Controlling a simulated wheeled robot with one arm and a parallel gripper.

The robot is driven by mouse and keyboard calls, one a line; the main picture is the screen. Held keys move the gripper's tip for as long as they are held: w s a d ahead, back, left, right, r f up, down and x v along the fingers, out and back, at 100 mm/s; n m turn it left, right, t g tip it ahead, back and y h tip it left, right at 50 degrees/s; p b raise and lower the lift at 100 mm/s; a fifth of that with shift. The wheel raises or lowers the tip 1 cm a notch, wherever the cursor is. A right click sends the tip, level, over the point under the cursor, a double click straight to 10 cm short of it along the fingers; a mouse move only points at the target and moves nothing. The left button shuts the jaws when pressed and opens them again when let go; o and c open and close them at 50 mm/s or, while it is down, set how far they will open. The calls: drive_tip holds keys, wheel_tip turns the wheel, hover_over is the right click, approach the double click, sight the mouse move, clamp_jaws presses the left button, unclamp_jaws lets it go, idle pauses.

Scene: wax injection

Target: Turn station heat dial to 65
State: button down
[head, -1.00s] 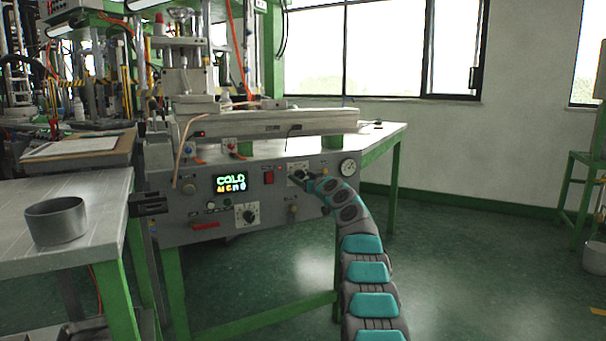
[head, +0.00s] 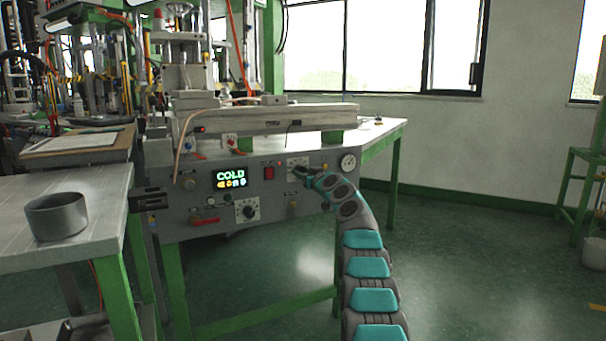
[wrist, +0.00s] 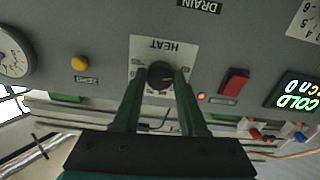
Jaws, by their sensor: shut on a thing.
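The heat dial (wrist: 160,74) is a dark round knob on a white plate marked HEAT, upside down in the wrist view. My gripper (wrist: 160,80) is shut on the dial, one finger on each side of it. In the head view my gripper (head: 300,174) reaches the panel from the right and mostly covers the dial. The dial's pointer and scale numbers cannot be read.
A red switch (head: 269,173) sits just left of the heat plate, and a pressure gauge (head: 348,162) sits to its right. A second dial (head: 248,209) is lower on the panel. A grey metal cup (head: 56,216) stands on the left table.

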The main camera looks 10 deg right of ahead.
drive_tip(key=shift+m, duration=0.3)
drive_tip(key=m, duration=0.3)
drive_tip(key=shift+m, duration=0.4)
drive_tip(key=m, duration=0.4)
drive_tip(key=m+p, duration=0.1)
drive_tip(key=m, duration=0.4)
drive_tip(key=shift+r+m, duration=0.15)
drive_tip(key=shift+m, duration=0.25)
drive_tip(key=shift+m+p, duration=0.55)
drive_tip(key=shift+m, duration=1.25)
drive_tip(key=shift+c, duration=2.2)
unclamp_jaws()
drive_tip(key=shift+s, duration=0.1)
